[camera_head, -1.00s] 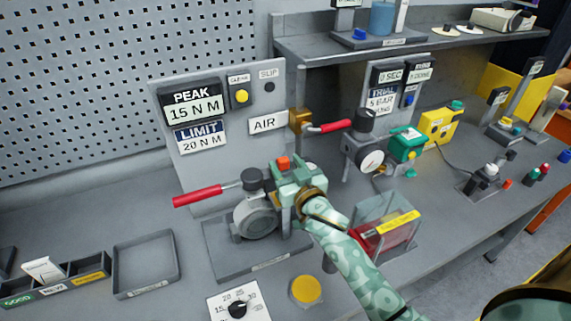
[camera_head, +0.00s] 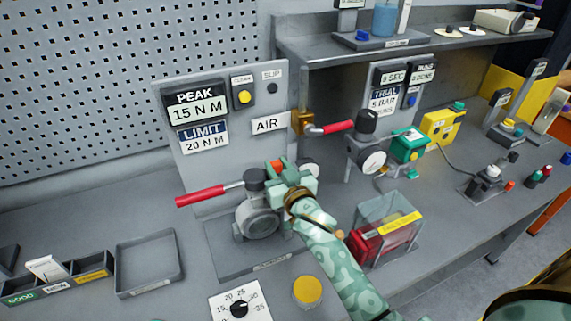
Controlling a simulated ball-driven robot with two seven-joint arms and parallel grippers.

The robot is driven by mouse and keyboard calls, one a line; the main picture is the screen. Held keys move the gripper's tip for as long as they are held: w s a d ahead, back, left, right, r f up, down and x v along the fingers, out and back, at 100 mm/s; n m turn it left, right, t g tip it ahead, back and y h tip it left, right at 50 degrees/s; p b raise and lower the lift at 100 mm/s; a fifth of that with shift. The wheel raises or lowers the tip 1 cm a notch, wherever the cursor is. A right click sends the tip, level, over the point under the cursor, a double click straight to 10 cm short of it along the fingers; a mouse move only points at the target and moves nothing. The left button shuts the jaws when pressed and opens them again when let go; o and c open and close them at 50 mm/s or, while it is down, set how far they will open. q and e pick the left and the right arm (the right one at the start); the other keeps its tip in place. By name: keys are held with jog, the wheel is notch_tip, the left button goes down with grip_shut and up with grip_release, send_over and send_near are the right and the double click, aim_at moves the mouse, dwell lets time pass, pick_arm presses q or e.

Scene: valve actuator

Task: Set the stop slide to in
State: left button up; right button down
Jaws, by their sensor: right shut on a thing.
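The valve unit has a round grey body (camera_head: 259,222) and a lever with a red handle (camera_head: 200,196) pointing left. It stands on a grey base plate in front of the upright panel. My right gripper (camera_head: 287,178) is at the right side of the valve body, shut. An orange-red piece (camera_head: 277,165) shows at its fingertips, and the fingers hide most of it. I cannot make out the stop slide or its in mark as a separate part; the gripper covers that side of the valve. My left gripper is not in view.
The panel (camera_head: 220,150) behind carries the PEAK and LIMIT displays. A second red-handled lever (camera_head: 336,128) sticks out behind my gripper. A clear-lidded red box (camera_head: 388,232) stands close right of my forearm. A yellow button (camera_head: 308,291) and dial (camera_head: 239,309) are in front. An empty tray (camera_head: 150,265) is left.

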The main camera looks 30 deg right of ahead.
jog(key=c, duration=1.1)
grip_release()
jog(key=shift+d, duration=0.1)
